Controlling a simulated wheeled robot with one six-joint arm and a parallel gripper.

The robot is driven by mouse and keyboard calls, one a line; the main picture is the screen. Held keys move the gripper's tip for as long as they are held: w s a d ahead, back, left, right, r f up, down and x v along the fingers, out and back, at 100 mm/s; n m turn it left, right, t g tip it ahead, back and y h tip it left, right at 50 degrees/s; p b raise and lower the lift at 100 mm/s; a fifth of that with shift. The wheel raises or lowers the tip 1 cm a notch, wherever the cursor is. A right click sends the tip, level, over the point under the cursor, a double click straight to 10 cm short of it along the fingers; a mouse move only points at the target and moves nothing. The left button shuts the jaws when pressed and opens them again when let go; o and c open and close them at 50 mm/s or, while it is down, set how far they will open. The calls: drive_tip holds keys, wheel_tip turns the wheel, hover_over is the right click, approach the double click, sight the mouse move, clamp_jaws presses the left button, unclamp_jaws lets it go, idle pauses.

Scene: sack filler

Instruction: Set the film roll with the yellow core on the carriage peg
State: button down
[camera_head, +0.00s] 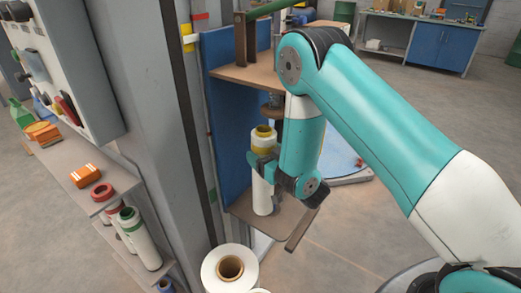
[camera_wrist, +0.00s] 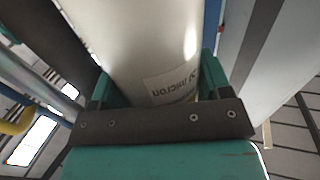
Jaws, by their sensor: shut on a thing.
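The film roll with the yellow core (camera_head: 263,148) is white and stands upright in the blue-backed carriage (camera_head: 226,110). My gripper (camera_head: 262,168) is shut around the middle of the roll. In the wrist view the white roll (camera_wrist: 150,45), with a printed label, fills the space between the teal jaws (camera_wrist: 155,88). The roll's lower end is over or on the carriage's brown lower plate (camera_head: 283,222); I cannot tell whether it touches. A round brown disc (camera_head: 271,111) hangs just above the yellow core. The peg is not visible.
A large film roll with a brown core (camera_head: 212,274) stands at the bottom. A grey column (camera_head: 150,100) rises left of the carriage.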

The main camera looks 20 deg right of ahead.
drive_tip(key=shift+w+d+p, duration=0.7)
drive_tip(key=shift+d+p, duration=0.3)
drive_tip(key=shift+p, duration=0.35)
drive_tip(key=shift+w+d+p, duration=0.7)
drive_tip(key=shift+d+p, duration=0.3)
drive_tip(key=shift+p, duration=0.3)
drive_tip(key=b, duration=0.4)
drive_tip(key=shift+f, duration=0.3)
drive_tip(key=shift+r, duration=0.1)
drive_tip(key=shift+s+r, duration=0.1)
drive_tip(key=shift+r, duration=0.15)
drive_tip(key=shift+p, duration=0.4)
